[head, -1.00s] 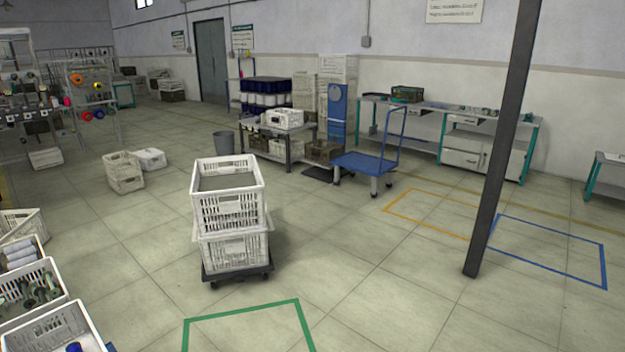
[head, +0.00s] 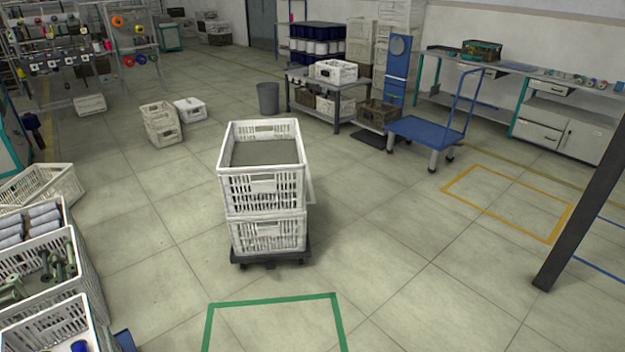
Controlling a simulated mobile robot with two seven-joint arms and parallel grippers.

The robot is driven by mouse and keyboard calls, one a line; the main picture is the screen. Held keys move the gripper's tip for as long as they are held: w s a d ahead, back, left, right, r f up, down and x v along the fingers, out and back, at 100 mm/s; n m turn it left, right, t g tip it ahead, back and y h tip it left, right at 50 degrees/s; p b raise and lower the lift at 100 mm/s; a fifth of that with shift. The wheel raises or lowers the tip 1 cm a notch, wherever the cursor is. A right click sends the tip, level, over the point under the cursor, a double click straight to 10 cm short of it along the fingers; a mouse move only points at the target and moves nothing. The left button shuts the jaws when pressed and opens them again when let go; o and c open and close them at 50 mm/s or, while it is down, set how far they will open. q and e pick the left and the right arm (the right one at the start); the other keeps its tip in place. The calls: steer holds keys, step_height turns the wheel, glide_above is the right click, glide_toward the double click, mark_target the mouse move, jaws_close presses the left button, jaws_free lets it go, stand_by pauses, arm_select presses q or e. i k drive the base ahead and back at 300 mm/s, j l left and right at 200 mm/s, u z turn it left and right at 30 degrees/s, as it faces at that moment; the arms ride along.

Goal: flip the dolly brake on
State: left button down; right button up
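A low dark dolly (head: 271,259) stands on the tiled floor in the middle of the head view. Two white crates are stacked on it, the lower crate (head: 268,234) on the dolly and the upper crate (head: 263,190) on top. The upper crate has a grey surface inside. The dolly's casters show small and dark under its edge. I cannot make out a brake lever or its position. Neither of my grippers is in view.
A green floor outline (head: 272,300) lies just in front of the dolly. White crates with bobbins (head: 45,268) line the left edge. A dark post (head: 585,215) stands at right. A blue cart (head: 430,133) stands farther back. The floor around the dolly is clear.

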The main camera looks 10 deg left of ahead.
mark_target(271, 264)
steer(key=i+j, duration=0.1)
steer(key=i, duration=1.3)
steer(key=i+j, duration=0.2)
steer(key=i, duration=0.15)
steer(key=i+j, duration=0.25)
steer(key=i, duration=0.15)
steer(key=i+j+u, duration=0.1)
steer(key=i, duration=0.25)
steer(key=i+j, duration=0.6)
steer(key=j, duration=0.2)
